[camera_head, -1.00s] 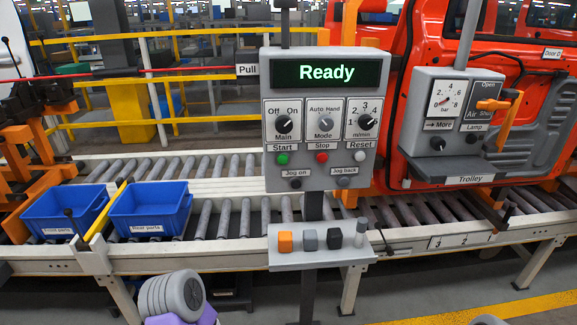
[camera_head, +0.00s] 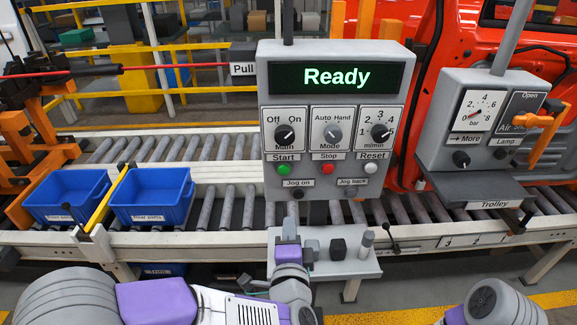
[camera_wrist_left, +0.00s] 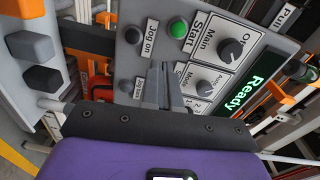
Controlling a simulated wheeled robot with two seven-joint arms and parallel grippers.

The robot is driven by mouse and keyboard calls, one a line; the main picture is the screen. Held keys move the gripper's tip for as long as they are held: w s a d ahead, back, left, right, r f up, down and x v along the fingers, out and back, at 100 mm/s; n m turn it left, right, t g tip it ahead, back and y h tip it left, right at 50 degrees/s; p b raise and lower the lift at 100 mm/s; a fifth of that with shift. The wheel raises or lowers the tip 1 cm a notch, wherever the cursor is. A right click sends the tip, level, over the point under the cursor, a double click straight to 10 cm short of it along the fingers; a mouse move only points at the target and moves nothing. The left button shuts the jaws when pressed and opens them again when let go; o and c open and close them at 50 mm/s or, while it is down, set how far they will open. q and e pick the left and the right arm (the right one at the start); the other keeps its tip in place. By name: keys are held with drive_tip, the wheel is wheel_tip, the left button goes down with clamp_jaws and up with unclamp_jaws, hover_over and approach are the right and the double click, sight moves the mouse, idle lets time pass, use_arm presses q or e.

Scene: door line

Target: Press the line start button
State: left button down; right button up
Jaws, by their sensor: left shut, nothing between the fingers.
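The green Start button (camera_head: 284,169) is at the left of the button row on the grey control panel (camera_head: 337,60), under the Start label. It also shows in the left wrist view (camera_wrist_left: 178,28), beyond the fingers. The panel display (camera_head: 336,77) reads "Ready". My left gripper (camera_head: 291,212) is shut and empty in front of the panel, below the button row and apart from the Start button in the picture. Its closed fingers show in the left wrist view (camera_wrist_left: 161,88). My right gripper is out of view; part of my right arm shows at bottom right.
A red Stop button (camera_head: 327,168), a white Reset button (camera_head: 370,167) and a black Jog on button (camera_head: 298,193) sit close by. Below, a small shelf (camera_head: 352,270) holds blocks near my left gripper. Blue bins (camera_head: 150,198) stand left, a trolley panel (camera_head: 480,125) right.

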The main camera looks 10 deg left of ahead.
use_arm(q)
drive_tip(key=r, duration=0.2)
drive_tip(key=shift+s+a+r+t+y, duration=0.3)
drive_tip(key=shift+s+y, duration=0.05)
drive_tip(key=shift+y, duration=0.05)
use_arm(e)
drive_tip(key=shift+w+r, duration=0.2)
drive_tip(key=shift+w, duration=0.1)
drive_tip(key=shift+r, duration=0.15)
use_arm(q)
drive_tip(key=p, duration=0.7)
approach(284, 171)
drive_tip(key=x, duration=0.6)
drive_tip(key=shift+w+f, duration=0.1)
drive_tip(key=shift+w, duration=0.3)
drive_tip(key=shift+a, duration=0.1)
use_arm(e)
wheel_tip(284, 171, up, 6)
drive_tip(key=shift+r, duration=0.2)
